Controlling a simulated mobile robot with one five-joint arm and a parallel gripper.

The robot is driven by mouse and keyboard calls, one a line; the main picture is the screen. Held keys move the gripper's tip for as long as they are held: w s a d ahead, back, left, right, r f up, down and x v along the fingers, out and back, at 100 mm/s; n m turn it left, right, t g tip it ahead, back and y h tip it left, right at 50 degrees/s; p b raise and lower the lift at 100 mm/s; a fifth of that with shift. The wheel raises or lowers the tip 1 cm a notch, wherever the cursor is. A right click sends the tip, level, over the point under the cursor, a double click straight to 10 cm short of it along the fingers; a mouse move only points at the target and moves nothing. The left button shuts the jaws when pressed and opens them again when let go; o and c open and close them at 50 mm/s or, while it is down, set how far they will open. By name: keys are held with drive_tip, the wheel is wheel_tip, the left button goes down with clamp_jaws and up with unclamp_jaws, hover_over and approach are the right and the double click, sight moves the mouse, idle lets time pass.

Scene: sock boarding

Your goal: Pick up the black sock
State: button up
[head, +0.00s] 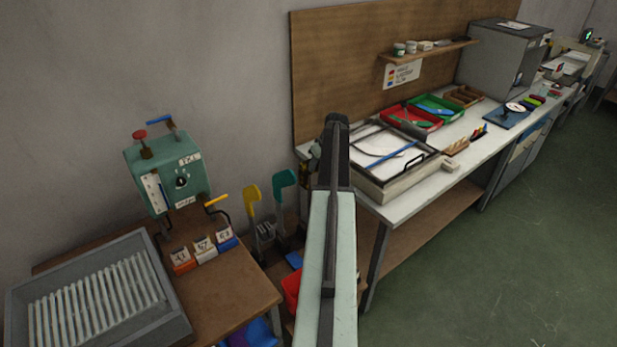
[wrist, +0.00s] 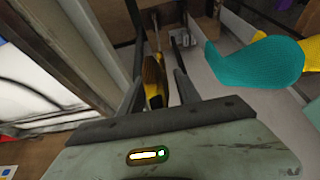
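I cannot make out a black sock for certain in either view. My gripper (head: 337,122) reaches up and forward in the middle of the head view, beside the left end of the long bench. In the wrist view its two dark fingers (wrist: 160,75) stand apart. A yellow and black object (wrist: 154,82) shows between or beyond them; I cannot tell whether it touches them. A teal sock-shaped piece (wrist: 255,62) is to the right of the fingers, with a yellow one (wrist: 278,40) behind it. In the head view the yellow (head: 252,200) and teal (head: 284,186) pieces stand upright left of my arm.
A green press machine (head: 170,170) and a grey slatted tray (head: 165,318) are on the brown table (head: 235,288) at left. The long bench (head: 400,208) at right holds a framed screen (head: 386,158) and red (head: 400,118) and green (head: 440,108) trays. The green floor at right is clear.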

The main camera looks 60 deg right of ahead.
drive_tip(key=shift+r, duration=0.1)
clamp_jaws()
